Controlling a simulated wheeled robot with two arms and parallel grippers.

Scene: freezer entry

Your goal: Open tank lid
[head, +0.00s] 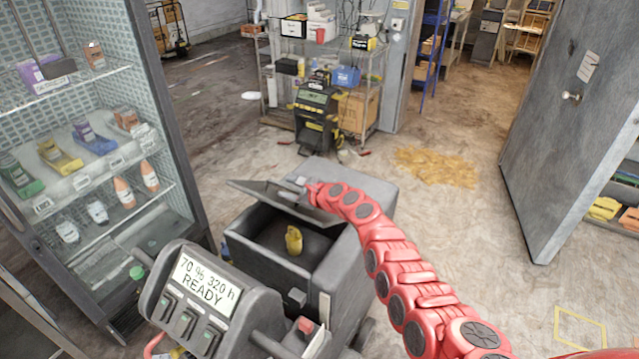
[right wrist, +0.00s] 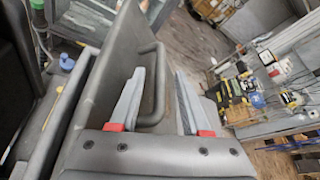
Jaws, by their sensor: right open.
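The tank (head: 350,262) is a dark grey box on a wheeled machine in the middle of the head view. Its flat dark lid (head: 262,190) stands tilted partway up, and the opening shows a yellow piece (head: 293,240) inside. My red right arm reaches in from the lower right, with its gripper (head: 303,190) at the lid's upper face. In the right wrist view, the open gripper (right wrist: 160,98) has its fingers either side of a dark loop handle (right wrist: 153,88) on the lid (right wrist: 105,80). Contact with the handle cannot be told. My left gripper is not in view.
The machine's control panel (head: 205,300) reads "70 % 320 h READY" in front of the tank. A glass-shelved cabinet (head: 85,75) with bottles stands at left. A metal rack (head: 270,75) stands behind, and a large grey door (head: 565,130) at right. The floor right of the tank is clear.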

